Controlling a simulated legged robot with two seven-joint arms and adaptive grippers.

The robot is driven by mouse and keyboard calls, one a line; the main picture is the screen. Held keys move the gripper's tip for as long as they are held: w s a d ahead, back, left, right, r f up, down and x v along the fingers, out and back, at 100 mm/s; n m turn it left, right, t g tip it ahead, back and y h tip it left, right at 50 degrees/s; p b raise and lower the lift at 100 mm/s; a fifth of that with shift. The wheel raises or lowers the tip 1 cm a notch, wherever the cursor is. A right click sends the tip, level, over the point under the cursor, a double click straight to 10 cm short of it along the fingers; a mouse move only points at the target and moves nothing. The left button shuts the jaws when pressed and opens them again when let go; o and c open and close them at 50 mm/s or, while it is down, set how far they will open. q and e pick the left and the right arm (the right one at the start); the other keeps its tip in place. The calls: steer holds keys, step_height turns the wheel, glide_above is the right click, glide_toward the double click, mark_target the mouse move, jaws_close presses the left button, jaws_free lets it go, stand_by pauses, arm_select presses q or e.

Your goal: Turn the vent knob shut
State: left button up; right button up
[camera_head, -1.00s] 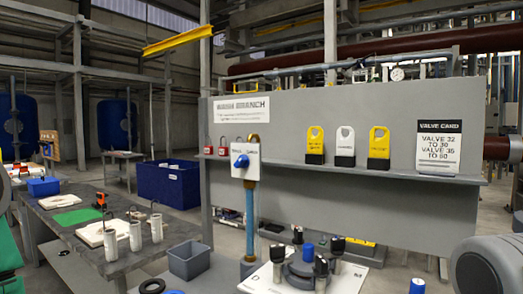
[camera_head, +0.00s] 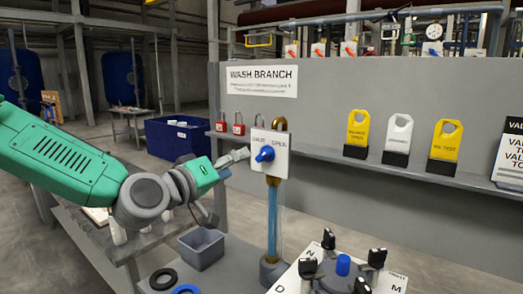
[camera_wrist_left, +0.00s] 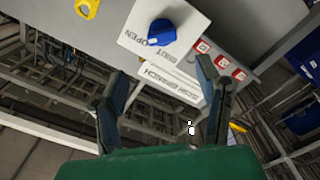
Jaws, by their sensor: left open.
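The vent knob (camera_head: 265,153) is blue and sits on a white plate (camera_head: 282,162) with a shut mark on the left and an open mark on the right. The plate is on an upright blue pipe. My left gripper (camera_head: 236,158) is just left of the plate, apart from the knob. In the left wrist view the knob (camera_wrist_left: 161,32) shows beyond the fingertips, and the left gripper (camera_wrist_left: 160,82) is open and empty. I cannot tell exactly which mark the knob points at. My right gripper is not in view.
A grey panel (camera_head: 350,100) with a shelf carries yellow and white tags (camera_head: 397,138) on the right. Red padlocks (camera_head: 238,124) hang left of the plate. Below are a grey bin (camera_head: 202,250) and a round fitting with black handles (camera_head: 345,278).

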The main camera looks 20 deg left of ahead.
mark_target(259, 155)
arm_select(q)
steer(key=p+x, duration=0.1)
steer(key=x, duration=0.8)
steer(key=shift+w+a+f+p, duration=0.1)
steer(key=shift+f+p, duration=0.1)
steer(key=shift+p, duration=0.2)
steer(key=shift+w+f, duration=0.1)
steer(key=shift+w, duration=0.75)
steer(key=shift+d, duration=0.3)
steer(key=c, duration=1.2)
